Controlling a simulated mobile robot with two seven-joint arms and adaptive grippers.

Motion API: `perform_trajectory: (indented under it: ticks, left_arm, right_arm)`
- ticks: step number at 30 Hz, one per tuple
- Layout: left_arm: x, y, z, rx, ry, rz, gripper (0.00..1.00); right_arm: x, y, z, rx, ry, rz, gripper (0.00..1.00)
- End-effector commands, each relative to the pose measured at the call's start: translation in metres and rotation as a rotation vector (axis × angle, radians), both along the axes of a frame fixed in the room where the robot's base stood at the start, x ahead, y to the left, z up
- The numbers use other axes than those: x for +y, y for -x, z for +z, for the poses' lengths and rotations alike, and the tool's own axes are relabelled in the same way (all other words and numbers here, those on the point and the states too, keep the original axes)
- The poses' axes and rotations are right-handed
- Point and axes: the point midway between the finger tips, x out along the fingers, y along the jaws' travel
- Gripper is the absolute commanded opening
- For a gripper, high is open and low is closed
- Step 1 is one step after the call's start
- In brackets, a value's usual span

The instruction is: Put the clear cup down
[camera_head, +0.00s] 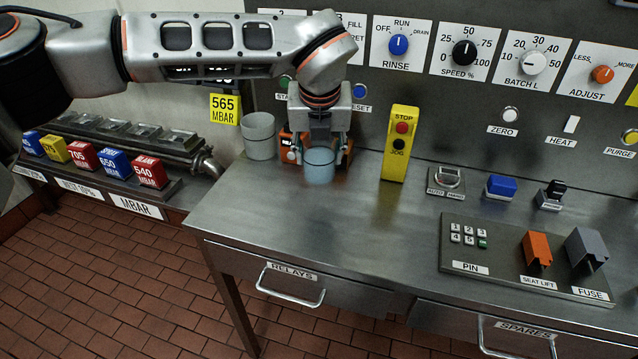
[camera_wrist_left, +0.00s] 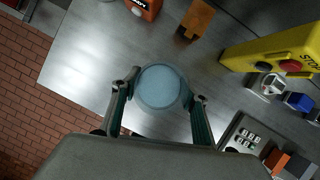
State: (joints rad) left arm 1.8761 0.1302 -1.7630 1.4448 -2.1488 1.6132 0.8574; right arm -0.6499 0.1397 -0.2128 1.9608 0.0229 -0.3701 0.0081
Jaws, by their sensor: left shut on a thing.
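The clear cup (camera_head: 319,166) is a pale blue see-through cup over the metal bench top (camera_head: 240,206), near its back left part. My left gripper (camera_head: 320,148) reaches down from above and is shut on the cup. In the left wrist view the cup (camera_wrist_left: 160,88) sits upright between the two fingers of the left gripper (camera_wrist_left: 159,98). I cannot tell whether its base touches the bench. My right gripper is in neither view.
A grey cup (camera_head: 258,135) stands left of the gripper. An orange device (camera_head: 291,146) is just behind the clear cup. A yellow STOP/JOG box (camera_head: 400,144) stands to the right. The bench front is clear. A keypad panel (camera_head: 500,265) lies at the right.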

Motion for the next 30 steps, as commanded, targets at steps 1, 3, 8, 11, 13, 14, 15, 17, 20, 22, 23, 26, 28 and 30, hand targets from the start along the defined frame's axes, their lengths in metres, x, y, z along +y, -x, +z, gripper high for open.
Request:
perform_trajectory:
  ticks: [1,3,8,11,13,14,15,17,20,22,23,26,28,30]
  left_arm:
    - [0.0,0.0,-0.011,0.001,0.0,-0.001,0.15]
    - [0.0,0.0,-0.023,0.001,0.0,-0.001,0.15]
    - [0.0,-0.001,-0.036,-0.002,0.001,-0.001,0.15]
    - [0.0,-0.001,-0.041,-0.002,0.0,-0.001,0.15]
    - [0.0,0.0,-0.048,0.0,0.0,-0.001,0.15]
    - [0.0,0.0,-0.052,0.0,0.0,0.0,0.15]
    - [0.0,0.0,-0.058,0.001,0.0,-0.001,0.15]
    - [0.0,0.0,-0.068,0.0,-0.001,-0.002,0.15]
    - [0.0,0.0,-0.079,0.0,0.0,0.0,0.15]
    - [0.0,0.0,-0.081,-0.001,0.0,0.0,0.15]
    - [0.0,0.0,-0.081,-0.002,0.0,0.0,0.15]
    - [0.0,0.0,-0.081,-0.002,0.0,0.0,0.15]
    - [0.0,0.0,-0.081,-0.002,0.0,0.0,0.15]
    - [0.0,0.0,-0.082,-0.001,0.0,-0.001,0.49]
  right_arm:
    - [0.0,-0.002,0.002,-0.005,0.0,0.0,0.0]
    - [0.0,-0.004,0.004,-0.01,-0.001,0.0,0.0]
    - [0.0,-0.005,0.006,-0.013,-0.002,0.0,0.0]
    - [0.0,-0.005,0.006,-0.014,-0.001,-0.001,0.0]
    - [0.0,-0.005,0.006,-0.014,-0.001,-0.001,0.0]
    - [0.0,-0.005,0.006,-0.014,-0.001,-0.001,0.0]
    - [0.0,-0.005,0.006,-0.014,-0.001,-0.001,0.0]
    - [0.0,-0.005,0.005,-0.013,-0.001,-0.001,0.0]
    - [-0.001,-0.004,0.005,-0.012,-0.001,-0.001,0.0]
    - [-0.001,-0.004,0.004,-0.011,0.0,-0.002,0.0]
    - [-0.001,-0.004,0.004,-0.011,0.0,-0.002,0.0]
    - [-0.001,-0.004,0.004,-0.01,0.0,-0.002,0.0]
    - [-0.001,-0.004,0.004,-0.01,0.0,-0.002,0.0]
    - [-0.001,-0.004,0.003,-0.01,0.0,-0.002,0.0]
